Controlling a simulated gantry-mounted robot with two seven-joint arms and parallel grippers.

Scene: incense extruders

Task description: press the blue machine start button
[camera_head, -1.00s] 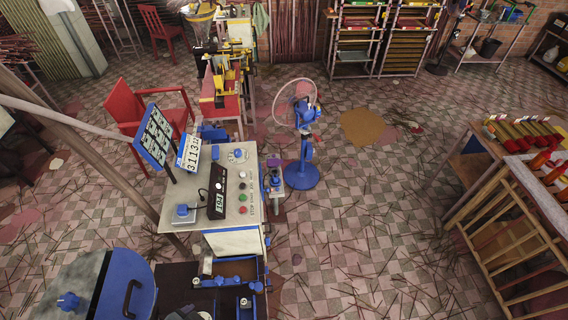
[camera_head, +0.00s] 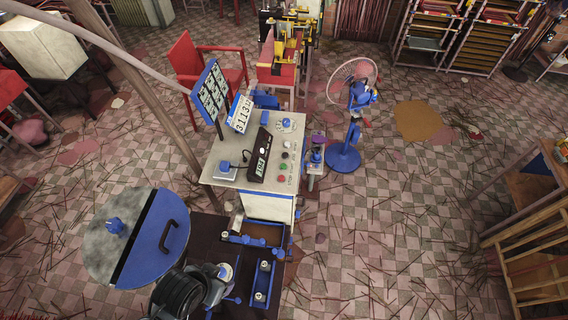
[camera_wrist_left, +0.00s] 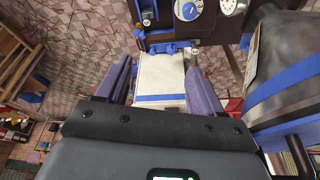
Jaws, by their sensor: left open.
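The machine's pale control panel (camera_head: 232,150) with blue parts stands left of centre in the head view. On its right side is a column of small buttons, including a green one (camera_head: 283,167) and a red one (camera_head: 281,178). A black display (camera_head: 260,155) lies beside them. The buttons are not clear there. My right gripper is not in view.
Tilted screens (camera_head: 209,92) rise behind the panel. A blue fan (camera_head: 344,158) stands to the right, with open floor beyond.

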